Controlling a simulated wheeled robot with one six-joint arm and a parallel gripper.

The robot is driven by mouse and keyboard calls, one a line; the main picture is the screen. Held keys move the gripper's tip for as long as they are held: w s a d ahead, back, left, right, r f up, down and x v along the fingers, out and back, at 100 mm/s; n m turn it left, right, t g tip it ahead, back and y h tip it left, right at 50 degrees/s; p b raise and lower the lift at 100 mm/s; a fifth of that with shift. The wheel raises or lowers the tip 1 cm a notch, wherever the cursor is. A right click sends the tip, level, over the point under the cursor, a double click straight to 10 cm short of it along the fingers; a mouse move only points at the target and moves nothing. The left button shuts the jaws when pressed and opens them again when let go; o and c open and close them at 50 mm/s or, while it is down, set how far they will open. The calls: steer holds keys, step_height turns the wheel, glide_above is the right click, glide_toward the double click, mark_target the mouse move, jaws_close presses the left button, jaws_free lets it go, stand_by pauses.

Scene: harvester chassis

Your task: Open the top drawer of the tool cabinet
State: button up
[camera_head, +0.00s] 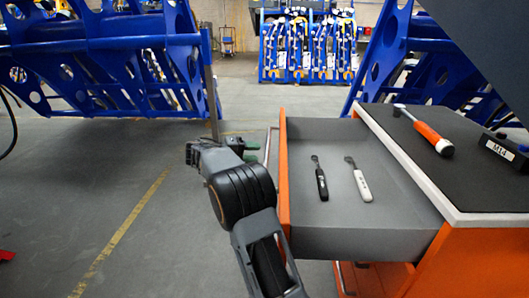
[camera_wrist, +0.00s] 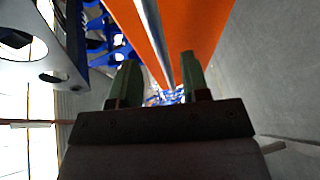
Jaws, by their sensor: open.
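The tool cabinet (camera_head: 478,265) is orange with a dark top mat, at the right of the head view. Its top drawer (camera_head: 385,240) is pulled well out to the left, showing its grey inside. The drawer's orange front (camera_head: 283,175) carries a metal bar handle (camera_head: 268,145) on its outer side. My gripper (camera_head: 250,146) is at this handle, partly hidden behind my wrist. In the wrist view the green fingers of my gripper (camera_wrist: 158,60) are apart, with the bar handle (camera_wrist: 149,22) running between them; contact cannot be told. The orange drawer front (camera_wrist: 205,25) is close beside it.
A black-handled ratchet (camera_head: 321,180) and a white-handled ratchet (camera_head: 358,180) lie in the drawer. Blue frames (camera_head: 105,75) stand behind.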

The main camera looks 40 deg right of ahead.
steer(key=p+v, duration=0.1)
steer(key=v, duration=0.7)
steer(key=shift+a, duration=0.2)
steer(key=shift+w+r, duration=0.1)
steer(key=shift+r, duration=0.05)
step_height(320, 180, down, 8)
steer(key=a+n+t+y, duration=0.1)
steer(key=n+t+y, duration=0.1)
steer(key=n+y, duration=0.15)
steer(key=s+a+n+y+p, duration=0.2)
steer(key=s+a+y+p, duration=0.15)
steer(key=s, duration=0.25)
steer(key=s+a+r+t+y+p, duration=0.3)
steer(key=s+r+p, duration=0.4)
steer(key=s, duration=0.3)
steer(key=s+a+r+m+t+y+p, duration=0.1)
steer(key=s+a+r+t+y+p, duration=0.2)
steer(key=s+a+r+y+p, duration=0.2)
steer(key=s+a+r+p, duration=0.2)
steer(key=s+r, duration=0.2)
steer(key=s, duration=0.1)
